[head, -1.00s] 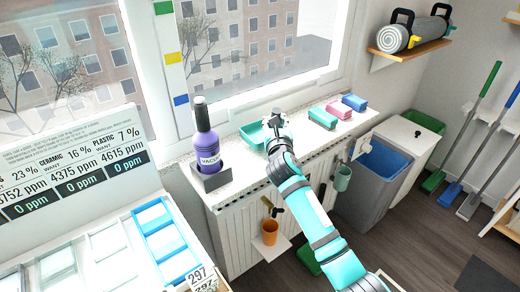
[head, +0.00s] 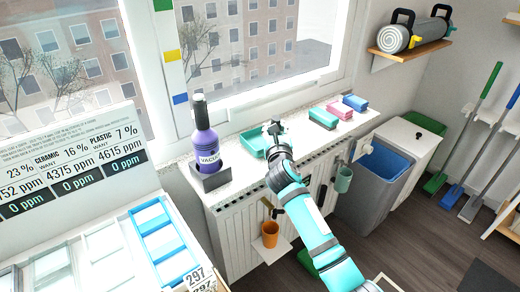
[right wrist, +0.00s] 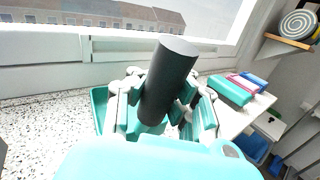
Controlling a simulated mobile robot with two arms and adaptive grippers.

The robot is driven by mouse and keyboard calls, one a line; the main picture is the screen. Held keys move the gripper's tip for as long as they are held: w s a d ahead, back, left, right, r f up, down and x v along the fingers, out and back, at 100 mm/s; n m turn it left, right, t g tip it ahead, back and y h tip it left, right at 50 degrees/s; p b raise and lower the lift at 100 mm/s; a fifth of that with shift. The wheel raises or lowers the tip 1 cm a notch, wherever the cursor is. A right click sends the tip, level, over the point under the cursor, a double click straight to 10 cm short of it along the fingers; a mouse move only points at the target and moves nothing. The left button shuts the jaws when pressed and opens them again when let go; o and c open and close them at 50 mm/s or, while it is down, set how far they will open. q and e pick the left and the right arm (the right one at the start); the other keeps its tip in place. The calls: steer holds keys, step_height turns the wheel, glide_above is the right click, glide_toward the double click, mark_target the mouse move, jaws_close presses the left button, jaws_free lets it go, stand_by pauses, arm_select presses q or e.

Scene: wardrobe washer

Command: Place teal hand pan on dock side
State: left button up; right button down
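The teal hand pan (head: 253,143) lies on the speckled counter under the window, right of the purple bottle. My right gripper (head: 273,130) is over its right side. In the right wrist view, the pan's teal rim (right wrist: 100,105) shows left of and behind the fingers. A dark grey cylinder (right wrist: 168,78), which looks like the pan's handle, stands up between the fingers of my right gripper (right wrist: 165,112). The fingers are spread to either side of it, with a gap visible on the right. Finger contact at its base is hidden. My left gripper is out of view.
A purple vacuum bottle (head: 206,142) stands in a grey holder at the counter's left. Teal, pink and blue blocks (head: 340,107) lie to the right. A grey bin (head: 370,190) and an orange cup (head: 270,234) are below. Bare counter (head: 228,184) lies in front of the pan.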

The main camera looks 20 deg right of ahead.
steer(key=shift+f, duration=0.4)
stand_by(0.3)
steer(key=c, duration=0.9)
jaws_free()
steer(key=shift+c, duration=0.2)
steer(key=shift+s, duration=0.1)
steer(key=shift+s, duration=0.2)
steer(key=s+a+p, duration=0.2)
steer(key=s+p, duration=0.3)
steer(key=s, duration=0.6)
steer(key=shift+s+a+p, duration=0.15)
steer(key=shift+p, duration=0.25)
